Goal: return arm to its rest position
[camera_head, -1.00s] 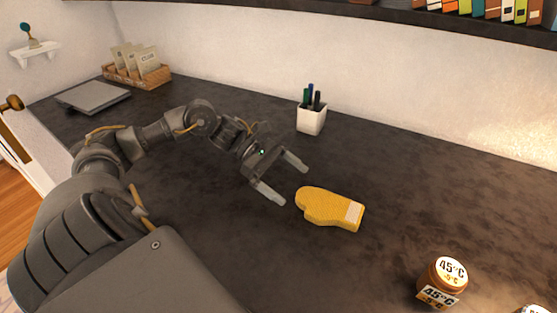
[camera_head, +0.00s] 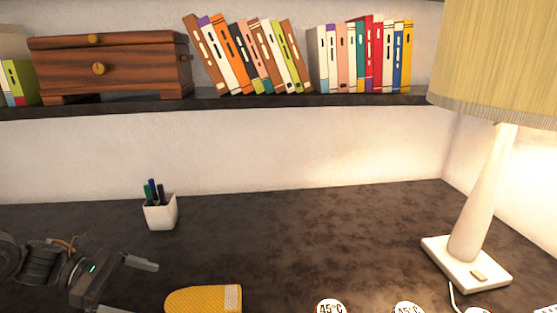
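My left arm comes in at the lower left, low over the dark desk. Its gripper (camera_head: 131,286) has its two fingers apart with nothing between them; the lower finger is partly cut off by the bottom edge. A yellow mitt (camera_head: 203,300) lies on the desk just right of the fingers, apart from them, its lower part cut off. My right arm and gripper are not in view.
A white pen cup (camera_head: 160,213) stands behind the gripper. A lamp (camera_head: 478,205) stands at the right. Round 45°C labels (camera_head: 331,307) show at the bottom edge. A shelf (camera_head: 330,101) with books (camera_head: 245,55) and a wooden drawer box (camera_head: 110,65) runs above. The middle desk is clear.

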